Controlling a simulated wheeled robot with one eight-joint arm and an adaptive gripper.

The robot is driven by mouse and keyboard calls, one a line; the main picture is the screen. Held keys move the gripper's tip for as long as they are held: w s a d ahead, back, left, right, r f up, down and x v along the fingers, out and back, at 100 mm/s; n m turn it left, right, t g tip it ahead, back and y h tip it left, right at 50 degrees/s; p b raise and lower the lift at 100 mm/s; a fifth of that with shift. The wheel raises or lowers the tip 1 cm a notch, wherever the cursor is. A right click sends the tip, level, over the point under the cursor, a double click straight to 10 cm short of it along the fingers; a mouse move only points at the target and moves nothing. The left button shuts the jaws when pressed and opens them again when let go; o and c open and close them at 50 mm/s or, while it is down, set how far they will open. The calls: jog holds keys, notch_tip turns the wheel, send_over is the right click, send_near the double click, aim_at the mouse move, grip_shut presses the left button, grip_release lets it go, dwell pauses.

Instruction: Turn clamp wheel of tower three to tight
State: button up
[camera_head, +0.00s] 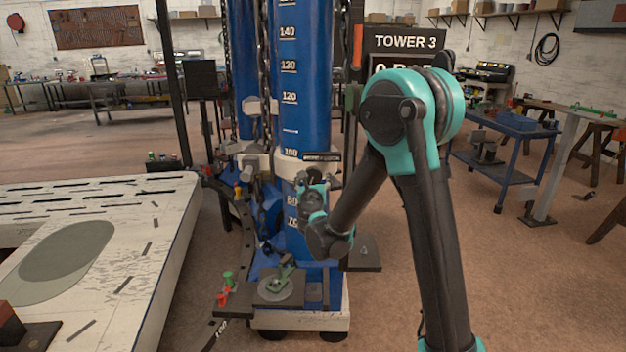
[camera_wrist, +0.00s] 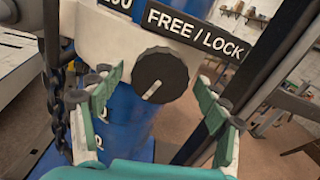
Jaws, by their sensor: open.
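Tower three is a blue column (camera_head: 303,95) with a white scale, beside a dark sign (camera_head: 405,42) reading TOWER 3. A pale collar (camera_wrist: 105,38) wraps the column and carries a black plate (camera_wrist: 195,30) reading FREE / LOCK. Below the plate is a round black clamp wheel (camera_wrist: 170,68) with a short white mark slanting from lower left to upper right. My gripper (camera_wrist: 157,90) is open, its green-padded fingers on either side of the wheel and apart from it. In the head view my gripper (camera_head: 313,190) is at the collar, and the wheel cannot be made out.
A dark chain (camera_wrist: 55,105) hangs left of the fingers, and a dark post (camera_wrist: 262,75) rises at the right. A white frame table (camera_head: 110,260) stands left of the tower. A blue cart (camera_head: 505,150) stands right, with open floor between.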

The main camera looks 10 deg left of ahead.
jog(key=shift+c, duration=0.2)
jog(key=c, duration=1.1)
